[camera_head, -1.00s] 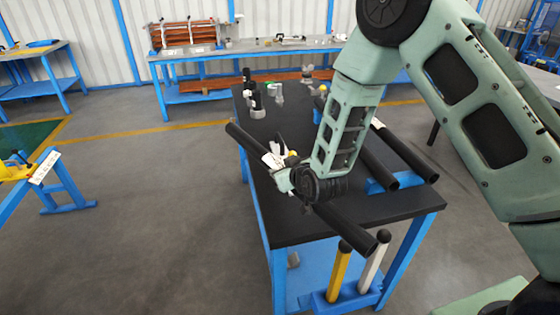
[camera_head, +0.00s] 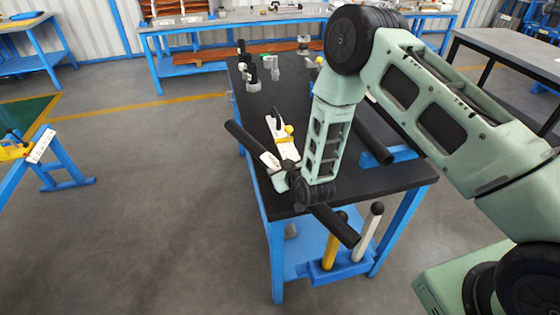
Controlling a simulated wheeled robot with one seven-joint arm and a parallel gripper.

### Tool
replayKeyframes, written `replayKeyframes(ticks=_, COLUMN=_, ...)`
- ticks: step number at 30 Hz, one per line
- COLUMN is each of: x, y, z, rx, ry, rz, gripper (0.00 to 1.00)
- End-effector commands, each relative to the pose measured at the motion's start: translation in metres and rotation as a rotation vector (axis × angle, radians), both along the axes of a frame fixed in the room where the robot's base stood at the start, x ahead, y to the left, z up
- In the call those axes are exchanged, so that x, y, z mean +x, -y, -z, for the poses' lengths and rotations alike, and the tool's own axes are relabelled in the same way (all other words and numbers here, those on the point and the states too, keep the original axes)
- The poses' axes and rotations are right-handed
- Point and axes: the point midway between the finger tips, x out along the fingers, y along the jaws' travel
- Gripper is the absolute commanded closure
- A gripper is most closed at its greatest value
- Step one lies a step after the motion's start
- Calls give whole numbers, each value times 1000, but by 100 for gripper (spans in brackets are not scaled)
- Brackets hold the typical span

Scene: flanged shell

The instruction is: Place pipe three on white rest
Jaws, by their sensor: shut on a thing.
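My gripper (camera_head: 280,172) is shut on a long black pipe (camera_head: 245,140), above the left edge of the black-topped table (camera_head: 350,196). The pipe slants from upper left to lower right, and my wrist hides its middle. Its lower right end (camera_head: 345,232) sticks out past the table's front edge. Another black pipe (camera_head: 372,135) lies at the right on a blue support (camera_head: 402,153), partly hidden by my arm.
A yellow post (camera_head: 332,250) and a white post (camera_head: 368,232) with dark tops stand in a blue holder below the table's front edge. Several small black and grey fittings (camera_head: 254,78) stand at the table's far end.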

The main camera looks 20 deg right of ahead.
Motion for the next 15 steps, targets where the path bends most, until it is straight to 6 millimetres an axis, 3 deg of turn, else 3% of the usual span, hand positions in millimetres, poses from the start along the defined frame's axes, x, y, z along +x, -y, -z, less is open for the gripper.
replayKeyframes(ticks=12, x=2, y=0, z=2, rx=2, ry=8, rz=0, gripper=100)
replayKeyframes(ticks=13, x=0, y=0, z=4, rx=0, ry=1, rz=0, gripper=48)
replayKeyframes(ticks=15, x=0, y=0, z=3, rx=0, ry=1, rz=0, gripper=35)
